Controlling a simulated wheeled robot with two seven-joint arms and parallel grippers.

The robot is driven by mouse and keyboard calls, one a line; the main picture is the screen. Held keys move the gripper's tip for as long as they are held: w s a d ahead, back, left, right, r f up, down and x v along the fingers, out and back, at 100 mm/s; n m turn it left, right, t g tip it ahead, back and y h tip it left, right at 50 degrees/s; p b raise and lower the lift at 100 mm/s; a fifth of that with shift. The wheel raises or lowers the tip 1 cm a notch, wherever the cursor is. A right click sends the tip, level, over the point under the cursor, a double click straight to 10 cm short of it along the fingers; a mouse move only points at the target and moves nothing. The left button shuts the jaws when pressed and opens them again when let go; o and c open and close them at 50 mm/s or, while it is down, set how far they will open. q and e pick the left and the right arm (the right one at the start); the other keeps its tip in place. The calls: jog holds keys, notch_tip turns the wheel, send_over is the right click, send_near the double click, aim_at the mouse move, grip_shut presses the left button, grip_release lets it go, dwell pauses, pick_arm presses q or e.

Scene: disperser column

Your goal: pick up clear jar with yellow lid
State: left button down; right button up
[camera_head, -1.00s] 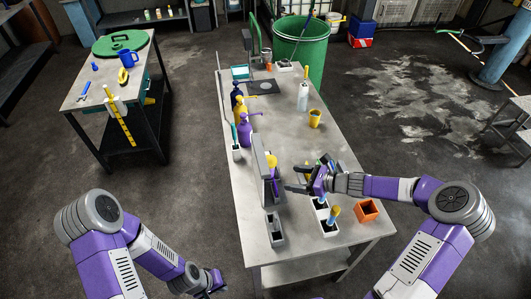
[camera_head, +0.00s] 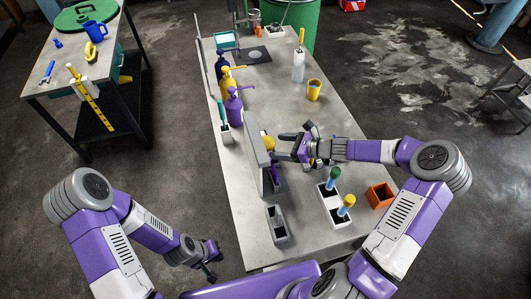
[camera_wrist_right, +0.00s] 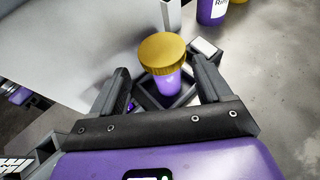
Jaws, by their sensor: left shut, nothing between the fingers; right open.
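The jar with the yellow lid (camera_wrist_right: 162,50) stands upright, purple showing below its lid, in a dark square frame. In the head view its yellow lid (camera_head: 268,144) shows beside the tall grey column (camera_head: 255,155), its lower part partly hidden. My right gripper (camera_head: 282,146) is open, just right of the jar. In the right wrist view its two fingers flank the jar from either side, with gaps between. My left gripper (camera_head: 210,263) is shut and empty, low off the table's left side.
Purple (camera_head: 234,106) and yellow (camera_head: 228,82) pump bottles stand along the table's left edge. A white bottle (camera_head: 298,66) and yellow cup (camera_head: 314,90) stand farther back. White holders (camera_head: 332,205) and an orange box (camera_head: 380,194) are at front right.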

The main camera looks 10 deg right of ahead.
aim_at(273, 144)
jog(key=x, duration=0.6)
jog(key=shift+w, duration=0.1)
jog(key=shift+d, duration=0.1)
jog(key=c, duration=1.2)
jog(key=shift+c, duration=0.2)
